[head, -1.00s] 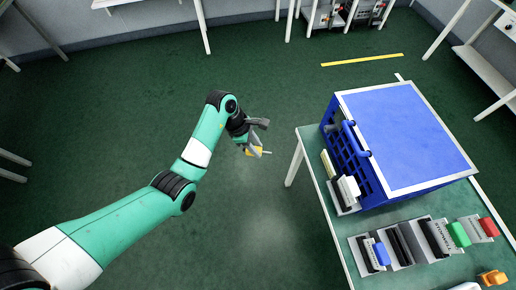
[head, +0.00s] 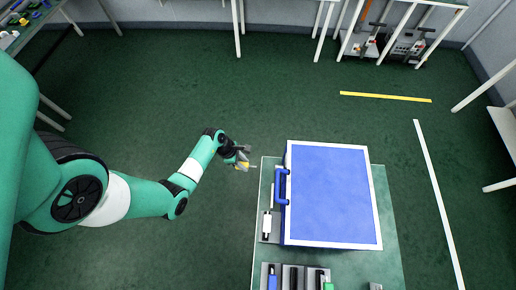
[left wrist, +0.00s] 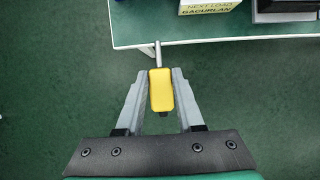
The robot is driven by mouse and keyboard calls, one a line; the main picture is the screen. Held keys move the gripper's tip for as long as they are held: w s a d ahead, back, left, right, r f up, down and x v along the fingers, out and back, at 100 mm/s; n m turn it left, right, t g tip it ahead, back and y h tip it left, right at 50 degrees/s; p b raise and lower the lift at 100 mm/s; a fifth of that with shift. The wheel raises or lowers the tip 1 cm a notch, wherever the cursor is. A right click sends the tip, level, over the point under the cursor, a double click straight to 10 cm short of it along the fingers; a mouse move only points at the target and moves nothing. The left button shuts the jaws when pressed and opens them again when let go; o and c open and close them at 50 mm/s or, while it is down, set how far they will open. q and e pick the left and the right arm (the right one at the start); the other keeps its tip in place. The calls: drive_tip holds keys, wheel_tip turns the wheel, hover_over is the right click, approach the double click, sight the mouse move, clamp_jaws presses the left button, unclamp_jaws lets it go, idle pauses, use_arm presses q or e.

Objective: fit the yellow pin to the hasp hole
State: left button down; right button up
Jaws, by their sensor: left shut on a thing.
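The yellow pin (head: 243,165) is in my left gripper (head: 242,158), beside the left edge of the table. In the left wrist view the pin's yellow grip (left wrist: 160,91) sits between the fingertips (left wrist: 159,78) of my shut left gripper. My right gripper is not in view.
A blue crate (head: 330,200) with a white-rimmed top and a blue handle (head: 282,187) stands on the green table (head: 390,230). A white item (head: 267,224) in a grey holder stands left of it. Several holders line the front. The floor left of the table is clear.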

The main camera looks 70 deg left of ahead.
use_arm(q)
drive_tip(key=shift+w, duration=0.15)
drive_tip(key=shift+r+p, duration=0.2)
drive_tip(key=shift+p, duration=0.15)
drive_tip(key=w, duration=0.1)
drive_tip(key=w+d, duration=0.1)
drive_tip(key=w, duration=0.1)
drive_tip(key=w+d, duration=0.1)
drive_tip(key=w, duration=0.1)
drive_tip(key=shift+w+f+b, duration=0.15)
drive_tip(key=shift+f+b, duration=0.05)
drive_tip(key=shift+b, duration=0.1)
idle(0.4)
drive_tip(key=shift+p, duration=0.45)
